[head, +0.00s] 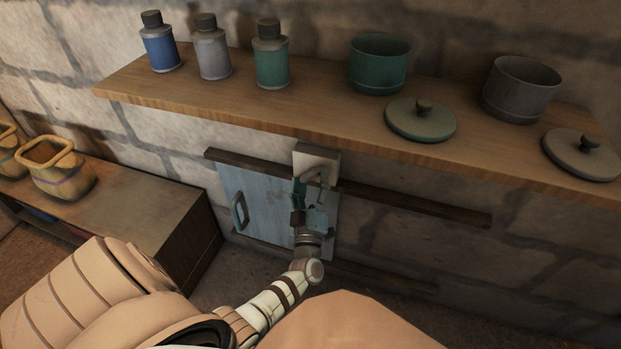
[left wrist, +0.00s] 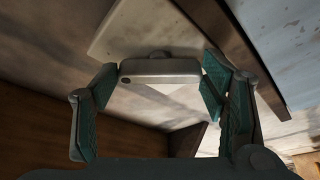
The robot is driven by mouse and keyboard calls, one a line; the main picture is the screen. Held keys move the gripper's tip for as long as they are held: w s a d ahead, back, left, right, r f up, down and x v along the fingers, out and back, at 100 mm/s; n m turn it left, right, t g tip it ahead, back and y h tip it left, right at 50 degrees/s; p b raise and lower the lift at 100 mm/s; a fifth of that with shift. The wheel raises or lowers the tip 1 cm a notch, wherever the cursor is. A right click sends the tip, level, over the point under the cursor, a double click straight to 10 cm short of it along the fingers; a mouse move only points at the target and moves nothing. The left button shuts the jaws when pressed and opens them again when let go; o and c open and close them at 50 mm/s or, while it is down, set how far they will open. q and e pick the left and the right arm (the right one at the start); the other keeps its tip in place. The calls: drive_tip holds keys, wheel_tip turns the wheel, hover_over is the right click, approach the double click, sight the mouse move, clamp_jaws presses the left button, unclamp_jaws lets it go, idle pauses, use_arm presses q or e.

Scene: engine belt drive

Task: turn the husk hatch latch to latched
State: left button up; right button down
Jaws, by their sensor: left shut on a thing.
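The husk hatch is a worn pale-blue panel (head: 262,203) with a green handle (head: 240,212), set between dark rails on the stone wall under the shelf. The latch (head: 317,157) has a pale block at the panel's upper right, over the top rail. My left gripper (head: 312,186) reaches up to it from below and is shut on its grey lever. In the left wrist view the lever (left wrist: 160,70) sits between the teal finger pads, before a pale plate (left wrist: 118,28). The gripper hides part of the latch, and I cannot tell its exact setting. My right gripper is not in view.
A wooden shelf (head: 300,122) overhangs the latch closely, with bottles, a green pot (head: 379,65), a grey pot (head: 520,90) and lids. The upper rail (head: 420,203) runs right. A low cabinet (head: 185,240) with yellow pots stands left.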

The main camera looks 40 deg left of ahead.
use_arm(q)
drive_tip(key=n+g+p, duration=0.1)
drive_tip(key=n, duration=0.1)
drive_tip(key=n+g+p, duration=0.1)
drive_tip(key=n+p, duration=0.1)
drive_tip(key=n, duration=0.1)
drive_tip(key=n+g+p, duration=0.1)
drive_tip(key=n, duration=0.1)
drive_tip(key=shift+d+r+n, duration=0.15)
drive_tip(key=shift+r+n, duration=0.2)
drive_tip(key=shift+n, duration=0.05)
drive_tip(key=shift+n+g+p, duration=0.5)
drive_tip(key=shift+n+p, duration=0.55)
drive_tip(key=shift+n, duration=0.15)
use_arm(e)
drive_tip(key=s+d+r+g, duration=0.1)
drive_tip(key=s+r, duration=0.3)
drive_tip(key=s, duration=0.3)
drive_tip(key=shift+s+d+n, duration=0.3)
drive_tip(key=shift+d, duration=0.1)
use_arm(q)
drive_tip(key=shift+f, duration=0.1)
drive_tip(key=o, duration=1.1)
drive_tip(key=shift+o, duration=0.2)
